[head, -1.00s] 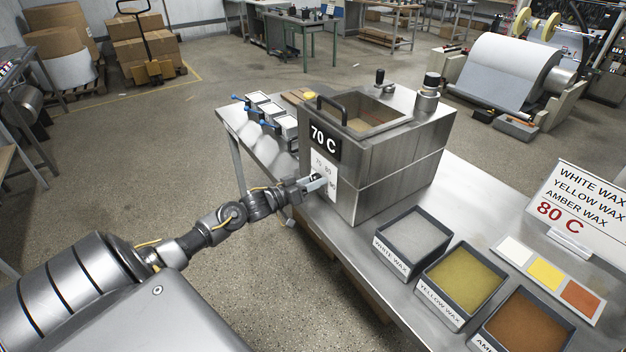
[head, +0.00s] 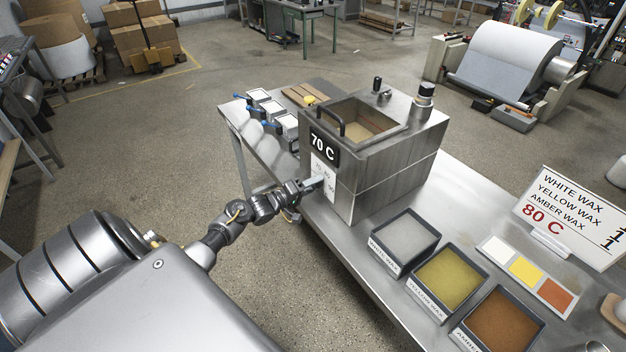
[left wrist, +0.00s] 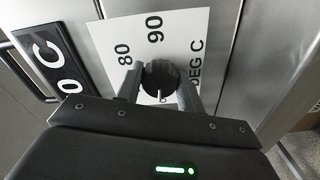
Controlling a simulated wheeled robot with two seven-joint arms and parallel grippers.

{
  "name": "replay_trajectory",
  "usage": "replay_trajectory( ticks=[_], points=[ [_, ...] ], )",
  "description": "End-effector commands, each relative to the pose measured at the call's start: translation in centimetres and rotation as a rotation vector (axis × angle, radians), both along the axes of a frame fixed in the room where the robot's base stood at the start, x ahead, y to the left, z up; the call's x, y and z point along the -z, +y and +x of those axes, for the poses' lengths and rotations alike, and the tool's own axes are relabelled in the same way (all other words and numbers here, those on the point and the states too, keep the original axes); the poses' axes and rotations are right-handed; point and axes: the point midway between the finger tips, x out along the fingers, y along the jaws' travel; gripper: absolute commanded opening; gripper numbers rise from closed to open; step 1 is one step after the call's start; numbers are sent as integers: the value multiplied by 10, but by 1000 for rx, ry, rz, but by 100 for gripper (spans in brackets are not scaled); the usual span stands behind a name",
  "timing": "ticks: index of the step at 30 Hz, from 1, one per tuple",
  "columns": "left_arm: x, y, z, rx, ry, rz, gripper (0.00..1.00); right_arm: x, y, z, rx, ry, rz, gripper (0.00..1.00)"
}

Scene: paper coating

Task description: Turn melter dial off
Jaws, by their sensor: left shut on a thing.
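The melter (head: 385,185) is a steel box on the table with an open top and a "70 C" display (head: 324,146) on its front. A white scale plate (head: 322,170) sits below the display. In the left wrist view, the black round dial (left wrist: 161,80) sits on the white plate (left wrist: 110,38), with "80" and "90" printed near it. My left gripper (head: 318,184) is at the plate; in the left wrist view its two fingers (left wrist: 160,92) are shut on the dial from both sides. In the head view the gripper hides the dial. My right gripper is not in view.
Trays of white wax (head: 405,238), yellow wax (head: 447,283) and amber wax (head: 500,325) stand right of the melter. A sign (head: 570,218) reads 80 C. Small blue-handled pans (head: 272,110) are behind left. The table's front edge lies below my arm.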

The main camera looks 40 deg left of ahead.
Motion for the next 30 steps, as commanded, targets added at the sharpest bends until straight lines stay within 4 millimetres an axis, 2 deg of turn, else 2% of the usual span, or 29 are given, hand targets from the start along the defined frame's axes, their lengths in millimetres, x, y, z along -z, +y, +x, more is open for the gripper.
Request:
replay_trajectory(
  ticks=[10,26,27,30],
  points=[
    [-1,1,0,-2,37,-126,15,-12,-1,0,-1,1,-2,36],
    [-1,1,0,-3,42,-145,15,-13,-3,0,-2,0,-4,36],
    [-1,1,0,-3,42,-145,41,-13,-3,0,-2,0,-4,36],
    [-1,1,0,-2,42,-145,54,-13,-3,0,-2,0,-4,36]
  ],
)
